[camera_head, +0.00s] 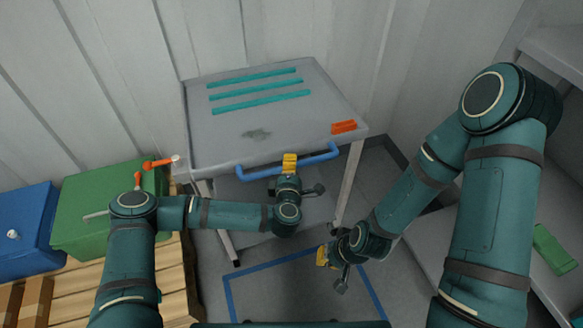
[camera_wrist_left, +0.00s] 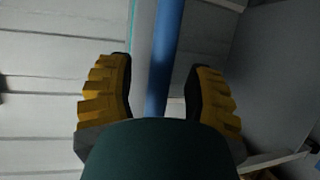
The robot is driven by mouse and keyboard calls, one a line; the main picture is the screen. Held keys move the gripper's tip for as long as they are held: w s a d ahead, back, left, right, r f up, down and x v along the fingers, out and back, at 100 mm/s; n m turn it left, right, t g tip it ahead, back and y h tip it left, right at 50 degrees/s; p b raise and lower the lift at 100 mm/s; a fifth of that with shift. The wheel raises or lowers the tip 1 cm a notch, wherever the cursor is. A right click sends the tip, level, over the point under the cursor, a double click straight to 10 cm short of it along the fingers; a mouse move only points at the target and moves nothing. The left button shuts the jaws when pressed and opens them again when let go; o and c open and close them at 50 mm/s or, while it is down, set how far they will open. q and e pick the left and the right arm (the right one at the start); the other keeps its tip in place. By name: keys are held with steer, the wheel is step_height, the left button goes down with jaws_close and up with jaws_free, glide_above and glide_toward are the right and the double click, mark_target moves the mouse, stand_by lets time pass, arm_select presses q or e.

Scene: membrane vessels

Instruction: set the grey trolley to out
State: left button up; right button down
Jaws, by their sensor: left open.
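The grey trolley (camera_head: 245,145) stands against the back wall, with teal strips and a dark smudge on its top. Its blue handle (camera_head: 310,160) runs along the front edge. My left gripper (camera_head: 289,164) is at the middle of this handle. In the left wrist view the blue handle (camera_wrist_left: 163,55) passes between the yellow fingers of the open left gripper (camera_wrist_left: 158,90), with a gap on both sides. My right gripper (camera_head: 327,256) hangs lower, in front of the trolley and away from it. Its fingers overlap, so I cannot tell whether they are open.
A blue outline (camera_head: 229,294) marks the floor in front of the trolley. An orange block (camera_head: 344,127) is at the top's right front corner. Green (camera_head: 75,205) and blue (camera_head: 25,232) boxes sit on a wooden pallet (camera_head: 175,285) at left. A grey shelf (camera_head: 425,235) stands at right.

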arm_select(q)
steer(key=shift+w+f, duration=0.1)
steer(key=shift+w, duration=0.4)
jaws_close()
